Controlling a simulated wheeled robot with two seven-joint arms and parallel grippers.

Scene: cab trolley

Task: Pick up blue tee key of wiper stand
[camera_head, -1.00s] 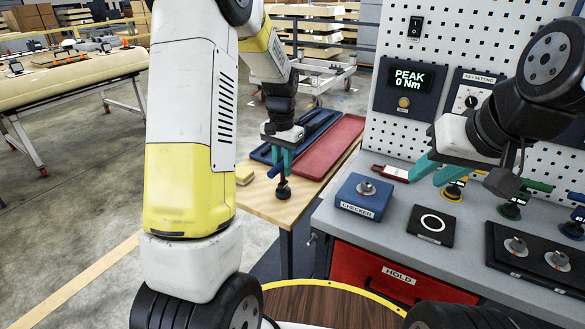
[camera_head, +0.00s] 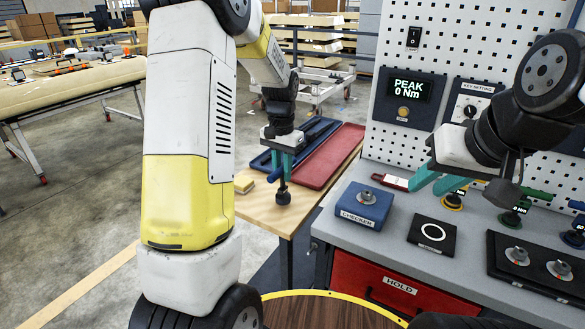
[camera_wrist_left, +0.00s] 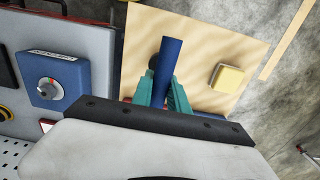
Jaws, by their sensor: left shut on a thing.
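The blue tee key (camera_head: 275,176) is in my left gripper (camera_head: 281,163), over the near end of the light wooden stand top (camera_head: 262,213). Its dark shaft and socket point down; I cannot tell whether the socket touches the wood. In the left wrist view, the blue handle (camera_wrist_left: 165,62) lies between the teal fingers of my left gripper (camera_wrist_left: 164,85), which are shut on it. My right gripper (camera_head: 434,180) hangs above the grey bench, its two teal fingers apart and nothing visible between them.
Blue tray (camera_head: 303,143) and red tray (camera_head: 322,160) lie on the wooden top, with a yellow block (camera_head: 244,184) at its left edge. The grey bench holds the checker (camera_head: 364,204), a black ring pad (camera_head: 432,233) and several coloured keys near my right gripper.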

